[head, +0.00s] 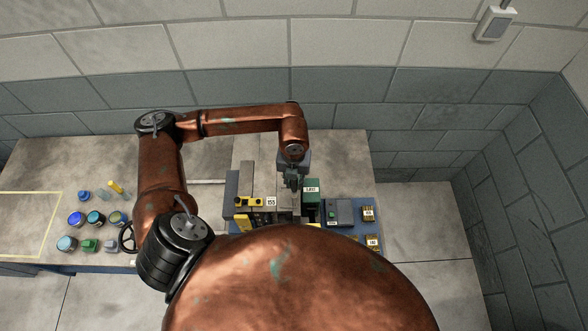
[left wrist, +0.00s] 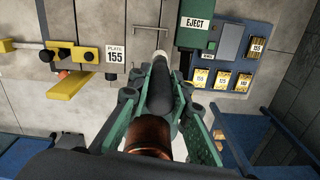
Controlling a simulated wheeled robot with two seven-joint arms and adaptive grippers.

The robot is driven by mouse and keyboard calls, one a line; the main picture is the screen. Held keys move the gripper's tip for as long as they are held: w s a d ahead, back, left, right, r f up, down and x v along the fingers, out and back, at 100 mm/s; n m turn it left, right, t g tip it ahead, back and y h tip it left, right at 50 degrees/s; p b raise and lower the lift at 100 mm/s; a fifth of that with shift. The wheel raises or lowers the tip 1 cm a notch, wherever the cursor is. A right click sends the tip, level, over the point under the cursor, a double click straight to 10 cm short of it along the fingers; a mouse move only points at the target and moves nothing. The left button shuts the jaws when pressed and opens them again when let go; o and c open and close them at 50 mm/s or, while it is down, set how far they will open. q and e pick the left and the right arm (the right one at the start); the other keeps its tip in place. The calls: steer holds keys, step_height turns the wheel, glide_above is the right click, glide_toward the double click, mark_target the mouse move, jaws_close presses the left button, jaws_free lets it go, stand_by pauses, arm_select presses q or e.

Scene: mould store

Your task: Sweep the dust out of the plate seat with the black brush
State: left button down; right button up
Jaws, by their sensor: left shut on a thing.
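My left gripper (head: 292,184) hangs over the fixture on the bench, at its middle. In the left wrist view the left gripper (left wrist: 160,98) is shut on the black brush (left wrist: 159,82), whose pale tip points away from the gripper, toward a grey block. Beside that tip is the plate labelled PLATE 155 (left wrist: 114,54), which also shows in the head view (head: 271,202). The plate seat cannot be clearly made out behind the brush and gripper, and no dust can be told apart. My right gripper is not in view.
A green EJECT box (left wrist: 196,28) stands close right of the brush. Beyond it a blue board (left wrist: 232,58) bears several brass-coloured labelled blocks. Yellow clamps (left wrist: 65,84) lie left. Several jars (head: 95,218) stand on the left bench. My own copper arm link hides the front of the bench.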

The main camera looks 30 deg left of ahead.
arm_select(q)
step_height(320, 180, up, 2)
steer(key=shift+s+r+p, duration=0.1)
steer(key=shift+r+p, duration=0.15)
steer(key=shift+p, duration=0.25)
steer(key=shift+r+p, duration=0.65)
steer(key=shift+r, duration=0.85)
